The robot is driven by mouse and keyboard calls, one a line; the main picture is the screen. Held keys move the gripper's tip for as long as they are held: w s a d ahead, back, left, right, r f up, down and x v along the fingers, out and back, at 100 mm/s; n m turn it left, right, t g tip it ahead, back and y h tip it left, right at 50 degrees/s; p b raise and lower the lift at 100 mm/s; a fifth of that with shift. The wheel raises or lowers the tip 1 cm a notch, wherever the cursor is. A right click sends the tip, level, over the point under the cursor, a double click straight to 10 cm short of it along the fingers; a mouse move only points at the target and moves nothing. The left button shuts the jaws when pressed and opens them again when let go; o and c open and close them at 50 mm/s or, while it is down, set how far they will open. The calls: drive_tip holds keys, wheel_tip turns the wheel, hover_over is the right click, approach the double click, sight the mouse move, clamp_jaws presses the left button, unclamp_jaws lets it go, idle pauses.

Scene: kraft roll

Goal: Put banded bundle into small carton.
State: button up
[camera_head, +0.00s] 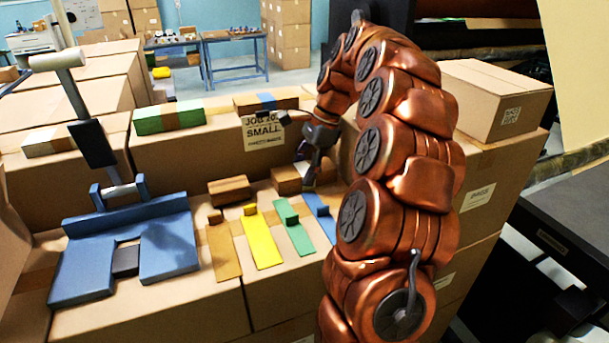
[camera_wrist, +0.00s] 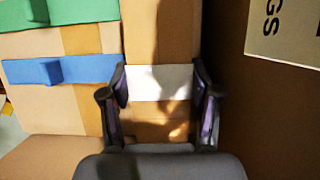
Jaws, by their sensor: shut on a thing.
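My gripper (camera_head: 312,172) is at the end of my copper arm, above the box tops right of centre. In the wrist view my gripper (camera_wrist: 160,118) has its fingers either side of a brown bundle (camera_wrist: 155,132) with a white band (camera_wrist: 158,82), and it is shut on it. A long carton (camera_head: 195,153) behind the gripper bears a label (camera_head: 263,131) reading "SMALL". I cannot tell how far its top is open.
Brown blocks (camera_head: 229,190) sit near yellow (camera_head: 262,241), green (camera_head: 297,236) and blue (camera_head: 320,214) strips. A blue fixture (camera_head: 167,245) stands at left. A closed box (camera_head: 494,98) stands right of my arm.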

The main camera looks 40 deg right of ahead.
drive_tip(key=shift+r, duration=0.15)
drive_tip(key=shift+r+b, duration=0.9)
drive_tip(key=shift+r, duration=0.6)
drive_tip(key=shift+s+a+r, duration=0.1)
drive_tip(key=s+a+b, duration=0.1)
drive_tip(key=s+a, duration=0.2)
drive_tip(key=s, duration=0.1)
drive_tip(key=s+a+r+b, duration=0.1)
drive_tip(key=s+a+b, duration=0.1)
drive_tip(key=s+a, duration=0.1)
drive_tip(key=s+a+b, duration=0.2)
drive_tip(key=s+a, duration=0.1)
drive_tip(key=s, duration=0.2)
drive_tip(key=shift+s+a+r, duration=0.25)
drive_tip(key=shift+s, duration=0.1)
